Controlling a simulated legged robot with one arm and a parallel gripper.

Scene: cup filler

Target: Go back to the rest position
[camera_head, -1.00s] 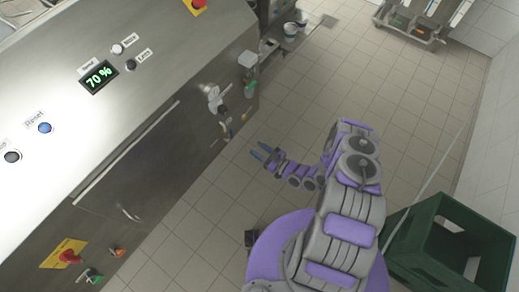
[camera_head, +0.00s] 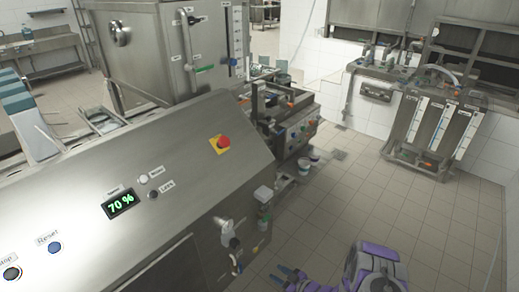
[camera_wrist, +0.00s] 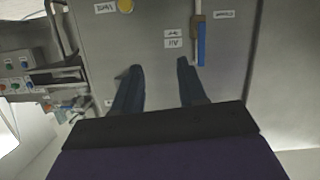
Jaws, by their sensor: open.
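My gripper (camera_head: 287,275) shows at the bottom of the head view, its two blue fingers apart and empty, to the right of the machine's front. In the wrist view my gripper (camera_wrist: 160,80) has both dark fingers spread with nothing between them. Beyond them is a grey metal panel (camera_wrist: 145,35) with small labels and a blue handle (camera_wrist: 201,45). The fingers appear apart from the handle. The lower part of my arm is cut off by the head view's bottom edge.
A steel unit with gauges (camera_head: 432,125) stands at the back right. The tiled floor (camera_head: 395,205) is clear between.

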